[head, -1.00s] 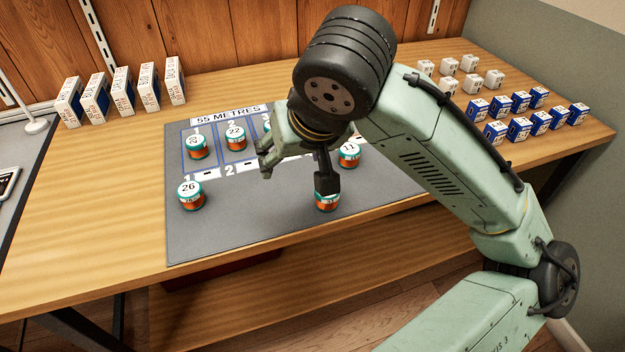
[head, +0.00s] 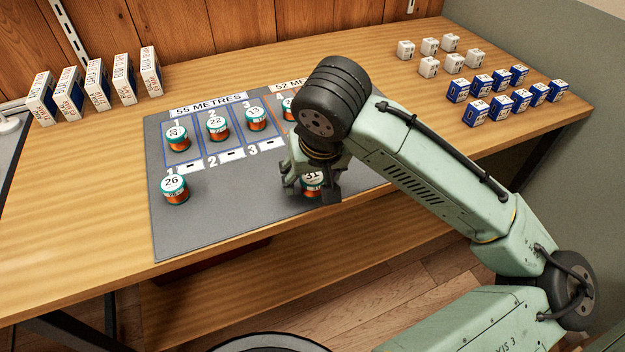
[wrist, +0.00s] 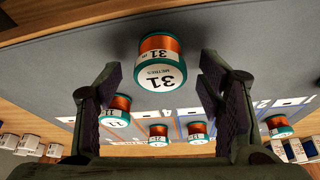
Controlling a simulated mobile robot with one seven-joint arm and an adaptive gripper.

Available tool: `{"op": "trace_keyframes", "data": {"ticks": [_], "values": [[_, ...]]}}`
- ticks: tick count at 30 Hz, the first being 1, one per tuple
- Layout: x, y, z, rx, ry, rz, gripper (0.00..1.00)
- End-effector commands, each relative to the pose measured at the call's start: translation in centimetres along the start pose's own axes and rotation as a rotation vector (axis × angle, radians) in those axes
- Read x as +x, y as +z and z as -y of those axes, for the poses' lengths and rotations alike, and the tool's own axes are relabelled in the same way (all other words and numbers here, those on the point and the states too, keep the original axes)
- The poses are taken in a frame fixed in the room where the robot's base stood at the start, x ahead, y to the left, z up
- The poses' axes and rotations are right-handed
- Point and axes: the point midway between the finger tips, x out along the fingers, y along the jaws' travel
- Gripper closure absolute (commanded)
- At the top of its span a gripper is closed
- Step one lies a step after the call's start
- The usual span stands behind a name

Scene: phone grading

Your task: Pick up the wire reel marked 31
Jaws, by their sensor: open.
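The wire reel marked 31 (head: 312,181) stands on the grey mat (head: 225,225) near its front edge, partly hidden by my gripper (head: 312,190). In the wrist view the reel (wrist: 161,62) shows copper wire, teal rims and a white label reading 31 METRES. My gripper also shows in the wrist view (wrist: 158,85), with its two dark fingers apart. The reel lies between and beyond the fingertips in that view, with gaps on both sides. I see no contact.
Reel 26 (head: 175,189) stands at the mat's front left. Reels 22 (head: 218,126) and 13 (head: 256,118) stand in the marked slots behind. Reel 11 (wrist: 116,111) is close to the left finger in the wrist view. Blue boxes (head: 475,113) stand at the right.

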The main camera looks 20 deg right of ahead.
Motion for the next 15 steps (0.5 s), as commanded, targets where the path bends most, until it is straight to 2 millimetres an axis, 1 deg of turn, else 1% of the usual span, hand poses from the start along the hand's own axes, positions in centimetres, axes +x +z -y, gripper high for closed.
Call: {"op": "trace_keyframes", "data": {"ticks": [1,3,10,15], "values": [[0.54,0.04,0.00,0.001,-0.001,0.000,0.38],[0.96,0.04,0.00,-0.001,0.000,0.000,0.38],[1.07,0.02,0.02,-0.001,-0.001,-0.001,0.38],[1.06,0.02,0.03,-0.001,-0.001,-0.001,0.50]]}}
